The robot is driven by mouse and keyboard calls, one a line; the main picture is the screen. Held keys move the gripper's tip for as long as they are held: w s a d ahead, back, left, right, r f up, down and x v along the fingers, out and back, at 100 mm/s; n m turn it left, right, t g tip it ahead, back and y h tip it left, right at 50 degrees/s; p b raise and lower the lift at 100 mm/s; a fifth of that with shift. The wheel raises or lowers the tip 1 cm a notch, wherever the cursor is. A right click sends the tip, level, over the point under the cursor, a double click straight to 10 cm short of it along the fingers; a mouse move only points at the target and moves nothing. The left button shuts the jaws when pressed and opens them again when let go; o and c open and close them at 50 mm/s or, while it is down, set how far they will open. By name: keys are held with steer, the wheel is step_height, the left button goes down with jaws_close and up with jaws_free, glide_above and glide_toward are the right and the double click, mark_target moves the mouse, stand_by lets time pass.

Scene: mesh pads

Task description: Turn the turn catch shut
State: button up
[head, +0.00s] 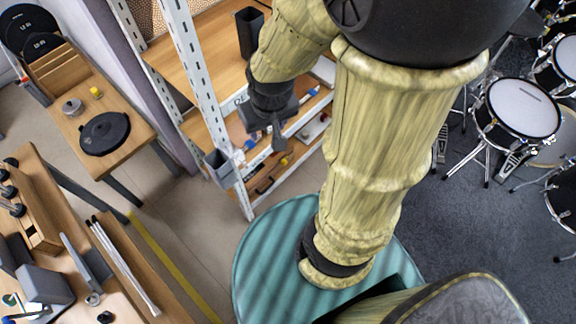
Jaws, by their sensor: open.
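My gripper (276,132) is dark and hangs from the end of my arm in the head view, in front of the shelf rack. Its jaws are open and I see nothing held between them. The fingers are small and seen nearly edge-on. I cannot pick out the turn catch with certainty. It may be hidden behind my arm or gripper, or be too small to tell among the small items on the rack.
The shelf rack (196,64) has white perforated posts and wooden shelves. A grey bin (220,168) sits at its front post. A black container (249,32) stands on an upper shelf. Wooden tables stand left; drums (516,108) stand right. Floor between tables and rack is clear.

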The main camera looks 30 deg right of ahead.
steer(key=w+d+f+n+t+b, duration=0.2)
steer(key=w+d+f+b, duration=0.5)
steer(key=f, duration=0.6)
steer(key=w+d+f+n+t+b, duration=0.15)
steer(key=w+d+f+b, duration=0.4)
steer(key=f+b, duration=0.6)
steer(key=w+d+f+n+t+b, duration=0.25)
steer(key=w+d+f+b, duration=0.35)
steer(key=f, duration=0.9)
steer(key=d+f+n+t+y+b, duration=0.1)
steer(key=d+f+t+y+b, duration=0.25)
steer(key=f+b, duration=1.35)
steer(key=s+d+f+t+y+b, duration=0.1)
steer(key=s+f+t+b, duration=0.1)
steer(key=f, duration=0.8)
steer(key=s+d+f+t+y+b, duration=0.1)
steer(key=s+f+t+b, duration=0.2)
steer(key=f, duration=0.7)
steer(key=s+b, duration=0.2)
steer(key=s, duration=0.1)
steer(key=shift+f+n+y, duration=0.3)
steer(key=shift+f+y, duration=0.05)
steer(key=shift+b, duration=0.3)
